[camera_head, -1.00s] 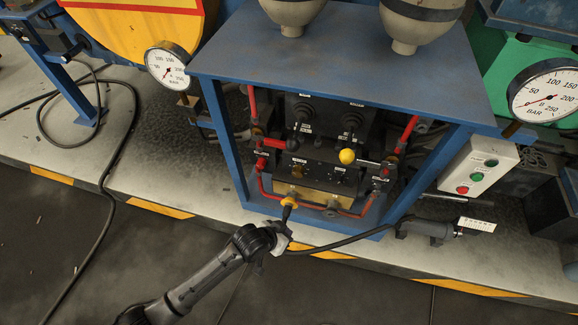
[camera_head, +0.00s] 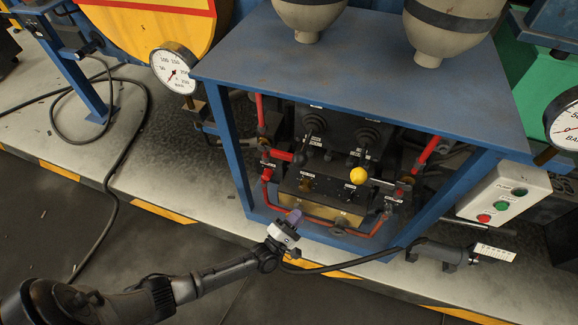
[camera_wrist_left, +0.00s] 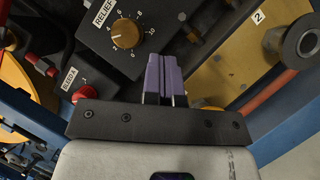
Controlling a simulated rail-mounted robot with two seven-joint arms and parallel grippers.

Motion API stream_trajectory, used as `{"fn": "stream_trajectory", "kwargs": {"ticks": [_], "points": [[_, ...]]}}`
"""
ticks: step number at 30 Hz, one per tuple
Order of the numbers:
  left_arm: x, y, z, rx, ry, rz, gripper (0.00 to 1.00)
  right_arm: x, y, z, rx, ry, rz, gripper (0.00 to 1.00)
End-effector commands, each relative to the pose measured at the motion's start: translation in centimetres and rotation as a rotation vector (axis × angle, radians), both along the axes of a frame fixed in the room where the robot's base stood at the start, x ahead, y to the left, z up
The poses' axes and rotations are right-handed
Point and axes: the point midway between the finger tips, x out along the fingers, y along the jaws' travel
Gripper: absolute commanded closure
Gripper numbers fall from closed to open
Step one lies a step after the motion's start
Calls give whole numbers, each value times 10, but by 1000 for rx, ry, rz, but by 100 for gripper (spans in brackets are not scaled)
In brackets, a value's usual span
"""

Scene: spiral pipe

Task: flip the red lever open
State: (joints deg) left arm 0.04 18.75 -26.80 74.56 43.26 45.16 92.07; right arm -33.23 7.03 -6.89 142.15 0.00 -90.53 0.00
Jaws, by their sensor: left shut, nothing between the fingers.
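What looks like the red lever (camera_head: 281,155), with a dark knob end, lies roughly sideways at the left of the panel inside the blue frame in the head view. I cannot tell its exact setting. My left gripper (camera_head: 294,215) is low in front of the panel, below the lever and apart from it. Its purple fingers are together and empty. In the left wrist view the closed fingers (camera_wrist_left: 165,77) point toward the panel, beside the RELIEF dial (camera_wrist_left: 125,33). My right gripper is out of view.
The blue frame (camera_head: 330,66) surrounds the panel, with posts on both sides. A yellow ball knob (camera_head: 358,175) sticks out right of the lever. Red pipes (camera_head: 428,152) run along the sides. A black hose (camera_head: 340,265) crosses the ledge below. Floor in front is clear.

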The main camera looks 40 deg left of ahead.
Motion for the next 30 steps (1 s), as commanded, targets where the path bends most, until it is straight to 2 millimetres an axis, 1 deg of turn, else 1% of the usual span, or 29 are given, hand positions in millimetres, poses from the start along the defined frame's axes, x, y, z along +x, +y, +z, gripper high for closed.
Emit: {"fn": "stream_trajectory", "kwargs": {"ticks": [1, 3, 6, 9, 12, 15, 19, 30], "points": [[-4, 9, 8, -101, -64, 13, 100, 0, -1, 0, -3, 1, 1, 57], [-12, 19, 22, -247, -167, 16, 100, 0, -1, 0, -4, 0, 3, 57], [-24, 32, 39, -438, -314, -6, 100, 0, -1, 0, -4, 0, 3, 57], [-35, 41, 51, -582, -434, -53, 100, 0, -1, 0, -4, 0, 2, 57], [-43, 45, 59, -688, -513, -110, 100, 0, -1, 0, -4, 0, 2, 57], [-47, 47, 62, -766, -550, -159, 100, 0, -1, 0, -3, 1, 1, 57], [-47, 47, 62, -831, -554, -205, 100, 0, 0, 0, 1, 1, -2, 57], [-47, 47, 62, -865, -553, -229, 100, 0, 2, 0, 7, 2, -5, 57]]}}
